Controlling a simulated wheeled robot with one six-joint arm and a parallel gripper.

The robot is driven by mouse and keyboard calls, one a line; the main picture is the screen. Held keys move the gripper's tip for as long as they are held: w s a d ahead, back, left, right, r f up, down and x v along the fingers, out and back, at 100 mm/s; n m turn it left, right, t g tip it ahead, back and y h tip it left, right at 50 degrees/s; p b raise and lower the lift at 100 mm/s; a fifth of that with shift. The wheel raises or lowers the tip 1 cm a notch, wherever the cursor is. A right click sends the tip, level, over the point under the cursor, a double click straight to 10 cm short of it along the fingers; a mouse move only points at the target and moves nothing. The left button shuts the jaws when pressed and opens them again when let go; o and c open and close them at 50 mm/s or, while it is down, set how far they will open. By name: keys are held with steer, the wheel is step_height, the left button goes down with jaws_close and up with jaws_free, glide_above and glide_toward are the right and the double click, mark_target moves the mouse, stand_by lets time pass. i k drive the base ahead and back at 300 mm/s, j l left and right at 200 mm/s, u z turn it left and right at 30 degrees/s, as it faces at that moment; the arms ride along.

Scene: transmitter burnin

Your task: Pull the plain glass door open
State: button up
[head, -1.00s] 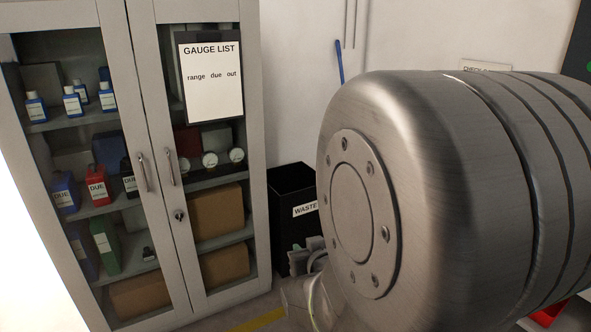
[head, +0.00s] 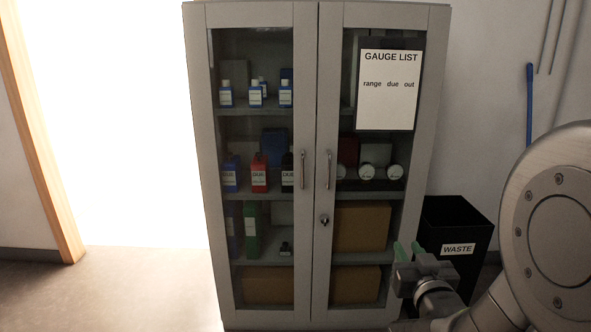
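The plain glass door (head: 218,180) is the left door of a grey two-door cabinet. It looks shut, its edge against the right door. Its upright bar handle (head: 302,170) is on its right side at mid-height. The right door (head: 428,150) bears a gauge list sheet (head: 388,90), its own handle (head: 327,170) and a keyhole lock (head: 323,220). My gripper (head: 408,250) is in front of the lower right part of the cabinet, right of and below both handles. Its two green-tipped fingers stand apart with nothing between them. It touches neither handle.
Bottles, gauges and boxes stand on the shelves behind the glass. A black waste bin (head: 470,222) is right of the cabinet, partly behind my arm. A bright opening (head: 130,120) with a wooden frame (head: 45,130) is on the left. The floor (head: 130,290) left of the cabinet is clear.

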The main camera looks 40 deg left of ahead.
mark_target(197, 18)
steer(key=i+j+u, duration=0.15)
steer(key=j, duration=0.3)
steer(key=i+j+u, duration=0.1)
steer(key=i+j, duration=0.15)
steer(key=j, duration=0.15)
steer(key=i+j+u, duration=0.15)
steer(key=i+j, duration=0.1)
steer(key=j, duration=0.15)
